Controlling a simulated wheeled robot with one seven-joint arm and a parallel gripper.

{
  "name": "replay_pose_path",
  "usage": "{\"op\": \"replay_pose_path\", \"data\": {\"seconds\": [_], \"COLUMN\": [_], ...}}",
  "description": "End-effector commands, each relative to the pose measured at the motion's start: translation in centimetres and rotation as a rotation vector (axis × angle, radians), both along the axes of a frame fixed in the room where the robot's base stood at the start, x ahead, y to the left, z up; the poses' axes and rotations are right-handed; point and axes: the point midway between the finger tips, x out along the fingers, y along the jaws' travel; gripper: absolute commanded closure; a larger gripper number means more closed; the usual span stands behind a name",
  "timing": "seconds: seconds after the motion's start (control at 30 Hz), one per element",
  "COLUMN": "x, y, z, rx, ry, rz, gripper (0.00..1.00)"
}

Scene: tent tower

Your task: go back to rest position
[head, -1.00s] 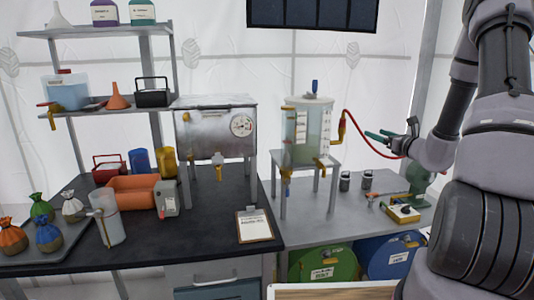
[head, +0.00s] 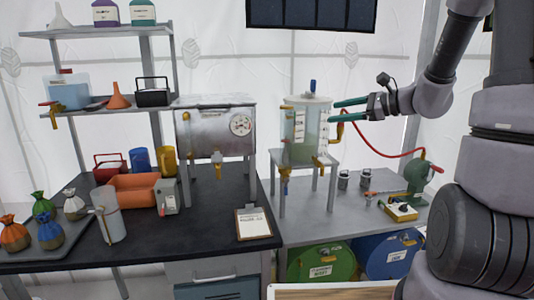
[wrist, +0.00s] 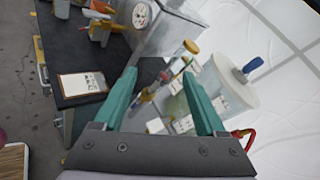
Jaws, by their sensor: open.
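My gripper (head: 350,109) has two green fingers. It is open and empty, raised in the air at the right of the clear tank in the head view. In the wrist view my gripper (wrist: 168,88) spreads its fingers apart with nothing held between them. The clear tank (head: 305,130) with a blue top handle stands on a small metal stand; it also shows in the wrist view (wrist: 228,80), beyond the right finger. I cannot tell whether a finger touches the tank.
A metal box with a dial (head: 215,130) stands left of the tank. A red hose (head: 372,152) runs to a green pump (head: 418,177) below my arm. A clipboard (head: 253,223) lies on the black bench (head: 190,240).

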Motion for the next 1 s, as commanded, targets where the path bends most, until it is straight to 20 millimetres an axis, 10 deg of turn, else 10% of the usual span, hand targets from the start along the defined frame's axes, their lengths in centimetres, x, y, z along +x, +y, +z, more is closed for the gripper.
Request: {"op": "replay_pose_path", "data": {"seconds": [0.2,0.5,1.0], "x": [-9.6,-18.7,-22.1], "y": [4.1,1.2,-3.4], "z": [2.2,3.8,7.0], "rx": [-0.434,-1.068,-1.520], "ry": [-0.136,-0.398,-0.626], "rz": [0.322,0.575,0.623], "gripper": [0.27,0.27,0.27]}}
